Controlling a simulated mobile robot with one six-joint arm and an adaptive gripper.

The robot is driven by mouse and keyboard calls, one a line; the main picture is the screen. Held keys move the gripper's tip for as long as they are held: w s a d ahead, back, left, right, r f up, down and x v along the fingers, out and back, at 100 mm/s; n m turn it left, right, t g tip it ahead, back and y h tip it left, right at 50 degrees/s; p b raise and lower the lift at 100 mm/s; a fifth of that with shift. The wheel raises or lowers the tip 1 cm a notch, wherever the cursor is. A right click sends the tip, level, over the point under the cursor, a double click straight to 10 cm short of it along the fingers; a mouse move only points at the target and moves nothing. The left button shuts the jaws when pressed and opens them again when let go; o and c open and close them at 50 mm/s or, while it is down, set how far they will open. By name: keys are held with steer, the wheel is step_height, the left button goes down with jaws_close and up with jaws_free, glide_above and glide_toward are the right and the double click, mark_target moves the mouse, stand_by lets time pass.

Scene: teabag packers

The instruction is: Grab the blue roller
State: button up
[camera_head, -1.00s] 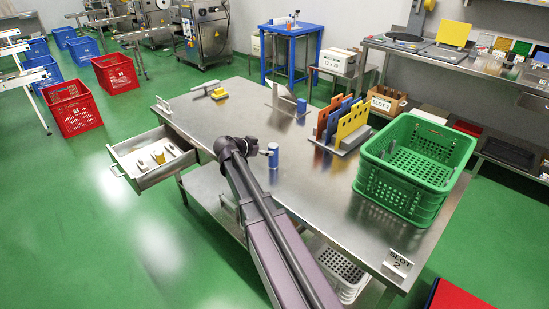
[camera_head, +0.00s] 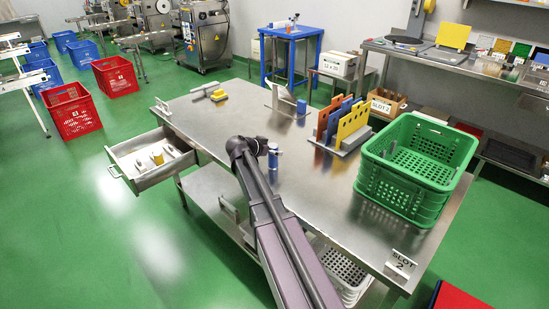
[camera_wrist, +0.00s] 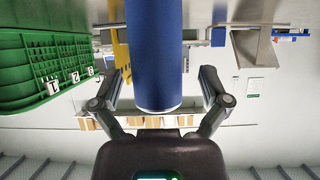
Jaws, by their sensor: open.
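The blue roller (camera_head: 273,161) stands upright on the steel table (camera_head: 330,212), left of the coloured panels. My gripper (camera_head: 268,150) is right beside it and covers part of its upper portion in the head view. In the wrist view, which looks upside down, the blue roller (camera_wrist: 163,55) is large and close, between the two spread fingers of my gripper (camera_wrist: 162,78). The fingers are open, with a gap visible on both sides of the roller. The far end of the roller is cut off by the frame's edge.
A green crate (camera_head: 405,195) stands on the table's right, which also shows in the wrist view (camera_wrist: 45,75). A panel rack (camera_head: 343,125) is behind. An open drawer (camera_head: 140,185) juts out left. The table's middle is mostly clear.

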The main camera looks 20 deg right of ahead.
mark_target(272, 145)
stand_by(0.4)
jaws_close()
steer(key=shift+r, duration=0.2)
step_height(272, 145, up, 3)
steer(key=p, duration=0.3)
steer(key=shift+f, duration=0.15)
steer(key=s+a+r+p, duration=0.2)
steer(key=s+a, duration=0.8)
steer(key=a, duration=0.2)
steer(key=shift+a, duration=0.35)
